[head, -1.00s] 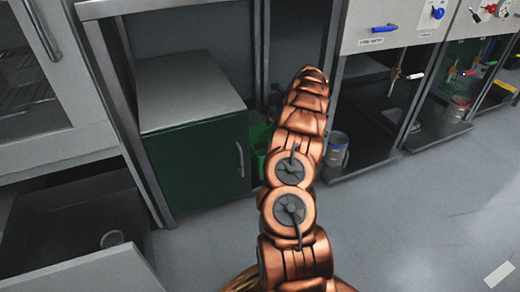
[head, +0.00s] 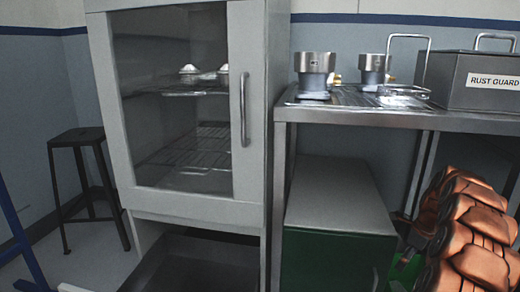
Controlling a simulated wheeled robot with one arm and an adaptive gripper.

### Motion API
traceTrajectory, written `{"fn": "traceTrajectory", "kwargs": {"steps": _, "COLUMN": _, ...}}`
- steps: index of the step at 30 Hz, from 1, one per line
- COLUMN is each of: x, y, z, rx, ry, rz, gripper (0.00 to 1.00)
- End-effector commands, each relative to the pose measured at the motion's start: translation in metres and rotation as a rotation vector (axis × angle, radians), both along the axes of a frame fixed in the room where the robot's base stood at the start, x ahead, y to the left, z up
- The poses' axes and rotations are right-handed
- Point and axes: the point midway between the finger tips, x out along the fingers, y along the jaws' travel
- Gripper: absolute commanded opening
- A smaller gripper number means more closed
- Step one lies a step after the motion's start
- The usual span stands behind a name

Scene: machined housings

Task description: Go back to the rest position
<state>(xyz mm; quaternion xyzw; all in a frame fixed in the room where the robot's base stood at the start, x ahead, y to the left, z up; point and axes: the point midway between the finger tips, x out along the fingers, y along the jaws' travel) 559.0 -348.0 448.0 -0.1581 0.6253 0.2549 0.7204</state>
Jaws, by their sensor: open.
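My copper-coloured arm shows only at the lower right edge of the head view, in front of the bench. My gripper is not in view, so I cannot see its jaws or whether anything is near it. Two grey metal housings, a left one (head: 314,76) and a right one (head: 374,72), stand upright on the steel bench (head: 455,121). Two small silver-topped parts (head: 189,74) sit on a shelf behind the cabinet's glass door.
The tall glass-door cabinet (head: 246,187) is closed, with an open drawer (head: 190,265) below. A grey box labelled RUST GUARD (head: 455,83) stands on the bench. A green-fronted cabinet (head: 325,262) stands underneath. A dark stool (head: 77,137) is at left.

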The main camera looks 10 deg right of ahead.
Motion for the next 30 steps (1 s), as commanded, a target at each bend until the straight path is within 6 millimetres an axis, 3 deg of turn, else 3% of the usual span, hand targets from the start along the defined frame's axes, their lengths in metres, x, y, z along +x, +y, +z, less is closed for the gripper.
{"fn": "traceTrajectory", "kwargs": {"steps": 1, "x": -0.006, "y": 0.014, "z": 0.02, "rx": -0.008, "ry": 0.012, "rz": 0.051, "gripper": 0.91}}
{"fn": "traceTrajectory", "kwargs": {"steps": 10, "x": -0.053, "y": 0.073, "z": 0.082, "rx": -0.045, "ry": 0.12, "rz": 0.336, "gripper": 0.91}}
{"fn": "traceTrajectory", "kwargs": {"steps": 23, "x": -0.088, "y": 0.175, "z": 0.224, "rx": -0.05, "ry": 0.053, "rz": 0.88, "gripper": 0.91}}
{"fn": "traceTrajectory", "kwargs": {"steps": 30, "x": -0.122, "y": 0.226, "z": 0.296, "rx": -0.047, "ry": 0.015, "rz": 1.188, "gripper": 0.91}}
